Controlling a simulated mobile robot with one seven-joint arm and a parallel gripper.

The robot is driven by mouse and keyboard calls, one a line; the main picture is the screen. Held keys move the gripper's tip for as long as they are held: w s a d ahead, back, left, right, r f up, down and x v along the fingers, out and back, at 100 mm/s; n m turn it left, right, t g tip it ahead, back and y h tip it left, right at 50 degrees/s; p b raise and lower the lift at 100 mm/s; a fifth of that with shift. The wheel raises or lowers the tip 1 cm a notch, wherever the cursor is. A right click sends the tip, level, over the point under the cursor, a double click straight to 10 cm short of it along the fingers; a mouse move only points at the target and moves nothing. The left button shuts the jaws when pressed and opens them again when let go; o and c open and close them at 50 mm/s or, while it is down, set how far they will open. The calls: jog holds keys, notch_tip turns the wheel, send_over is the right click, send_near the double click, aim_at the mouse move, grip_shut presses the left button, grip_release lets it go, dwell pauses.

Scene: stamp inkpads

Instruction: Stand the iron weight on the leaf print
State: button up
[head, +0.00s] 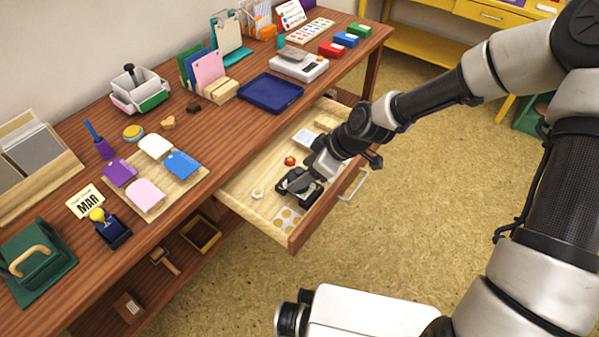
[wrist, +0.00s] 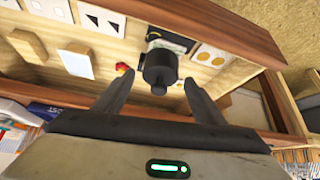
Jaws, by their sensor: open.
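The iron weight (wrist: 160,62) is a dark cylinder with a small knob, seen in the wrist view inside the open drawer (wrist: 215,22). My gripper (wrist: 158,80) is open, with one finger on each side of the weight and visible gaps between. In the head view my gripper (head: 303,182) reaches down into the drawer (head: 243,193), and I cannot make out the weight apart from the dark shapes there. I cannot tell any leaf print in either view. Several coloured cards, such as a pink one (head: 146,195), lie on a board on the desk.
In the drawer are a red knob (head: 290,160), a white round item (head: 257,193) and a sheet with round shapes (head: 287,218). On the desk stand a blue tray (head: 270,92), a stamp (head: 108,226) and a green case (head: 36,262). The drawer's front wall is close to my gripper.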

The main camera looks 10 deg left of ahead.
jog(key=p+v, duration=0.3)
jog(key=v, duration=0.6)
jog(key=shift+r, duration=0.2)
jog(key=shift+d, duration=0.1)
